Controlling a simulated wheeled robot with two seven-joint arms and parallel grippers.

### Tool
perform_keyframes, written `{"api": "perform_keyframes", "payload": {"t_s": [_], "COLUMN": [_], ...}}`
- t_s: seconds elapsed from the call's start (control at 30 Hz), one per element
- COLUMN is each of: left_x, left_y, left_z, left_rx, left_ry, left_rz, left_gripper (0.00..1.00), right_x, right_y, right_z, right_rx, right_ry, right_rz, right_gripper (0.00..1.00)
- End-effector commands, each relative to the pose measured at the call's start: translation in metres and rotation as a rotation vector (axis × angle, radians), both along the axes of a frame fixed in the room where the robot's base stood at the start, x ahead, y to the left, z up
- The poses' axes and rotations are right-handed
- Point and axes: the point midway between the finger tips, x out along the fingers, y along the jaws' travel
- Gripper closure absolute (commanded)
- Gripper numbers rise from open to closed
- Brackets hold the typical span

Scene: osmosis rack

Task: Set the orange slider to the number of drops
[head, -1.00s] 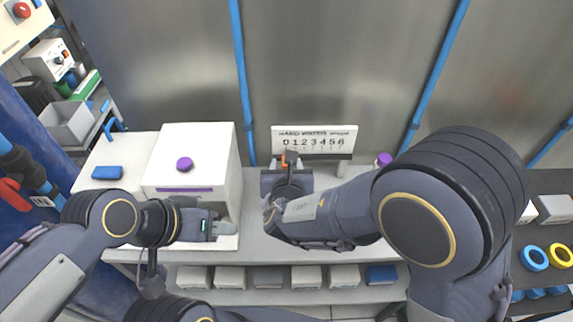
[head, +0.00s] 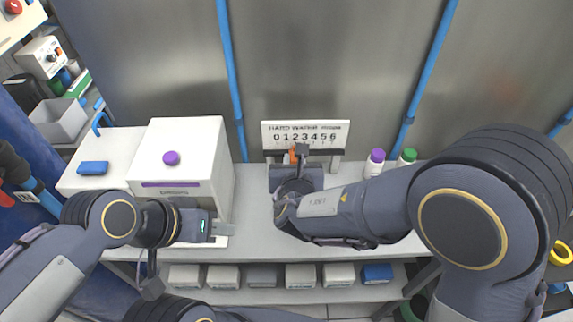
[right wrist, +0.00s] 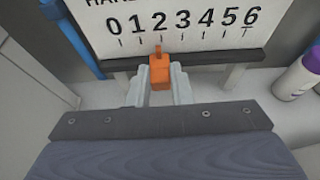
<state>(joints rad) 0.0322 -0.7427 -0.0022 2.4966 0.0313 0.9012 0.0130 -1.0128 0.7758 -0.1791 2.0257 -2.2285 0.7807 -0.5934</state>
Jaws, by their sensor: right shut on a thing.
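The white number board (head: 345,128) reads "HARD WATER" and 0 to 6 in the head view. The orange slider (right wrist: 159,72) sits on the dark rail under the board; in the right wrist view its pointer is just below the 2. It shows partly in the head view (head: 293,156), behind my gripper. My right gripper (right wrist: 160,84) is shut on the slider, a pale finger on each side. My left gripper (head: 221,228) is by the front right of the white box; its finger gap cannot be made out. No drops can be made out.
The white box (head: 205,150) with a purple knob (head: 171,158) stands at left on the bench. A purple-capped bottle (head: 375,163) and a green-capped bottle (head: 406,157) stand right of the board. A blue block (head: 93,168) lies at far left. Several boxes fill the shelf below.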

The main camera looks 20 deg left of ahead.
Motion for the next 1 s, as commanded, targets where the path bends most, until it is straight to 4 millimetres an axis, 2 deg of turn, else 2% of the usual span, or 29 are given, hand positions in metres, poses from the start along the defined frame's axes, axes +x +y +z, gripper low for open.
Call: {"api": "perform_keyframes", "payload": {"t_s": [0.03,0.27,0.3,0.47,0.77,0.87,1.0], "left_x": [0.000,0.000,0.000,0.000,0.000,0.000,0.000], "left_y": [0.000,0.000,0.000,0.000,0.000,0.000,0.000], "left_z": [-0.005,-0.002,-0.002,-0.002,-0.003,-0.004,-0.006], "left_rx": [0.000,0.000,0.000,0.000,0.000,0.000,0.000], "left_ry": [0.000,0.000,0.000,0.000,0.000,0.000,0.000], "left_rz": [0.000,0.000,0.000,0.000,0.000,0.000,0.000], "left_gripper": [0.64,0.64,0.64,0.64,0.64,0.64,0.64], "right_x": [0.001,0.000,0.000,0.000,-0.001,-0.009,-0.031], "right_y": [-0.003,-0.003,-0.003,-0.003,-0.003,-0.004,-0.010], "right_z": [-0.002,0.000,0.000,0.000,0.001,0.005,0.014], "right_rx": [0.002,0.000,0.000,0.000,0.001,0.002,0.002], "right_ry": [-0.001,0.000,0.000,0.000,-0.001,-0.001,-0.002], "right_rz": [-0.001,0.000,0.000,0.000,0.001,0.001,0.004], "right_gripper": [1.00,1.00,0.80,0.59,0.58,0.58,0.58]}}
